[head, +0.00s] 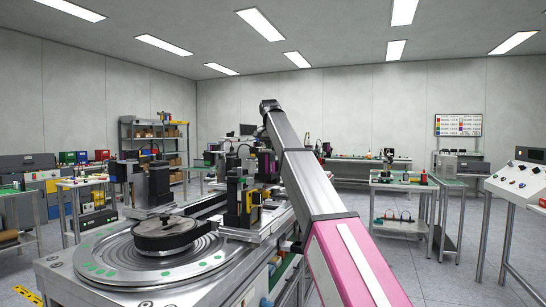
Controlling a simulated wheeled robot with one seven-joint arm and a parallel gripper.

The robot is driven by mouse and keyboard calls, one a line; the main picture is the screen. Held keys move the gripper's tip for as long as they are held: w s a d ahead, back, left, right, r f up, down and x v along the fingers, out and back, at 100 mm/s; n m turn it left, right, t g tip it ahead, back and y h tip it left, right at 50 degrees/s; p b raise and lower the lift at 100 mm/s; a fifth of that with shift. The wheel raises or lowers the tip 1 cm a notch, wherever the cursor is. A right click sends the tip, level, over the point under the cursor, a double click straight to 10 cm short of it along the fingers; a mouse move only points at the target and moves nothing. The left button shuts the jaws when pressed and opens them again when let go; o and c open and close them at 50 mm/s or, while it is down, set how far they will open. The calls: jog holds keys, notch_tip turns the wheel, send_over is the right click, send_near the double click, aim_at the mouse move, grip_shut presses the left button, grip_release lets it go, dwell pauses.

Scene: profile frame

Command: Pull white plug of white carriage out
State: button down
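I cannot make out a white plug or a white carriage in the head view; they are hidden or too small to tell. The long machine bench (215,262) carries several dark carriage-like units, among them a black upright one (240,200) at its middle and another (158,184) farther left. My arm, pink and silver, rises from the lower right to a dark joint above the far part of the bench. My gripper does not show; the arm's far end passes out of sight behind its own link and the machine units.
A round turntable with a black disc (166,232) fills the near end of the bench. A shelf rack (155,145) stands at the back left. The floor at the right is mostly open.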

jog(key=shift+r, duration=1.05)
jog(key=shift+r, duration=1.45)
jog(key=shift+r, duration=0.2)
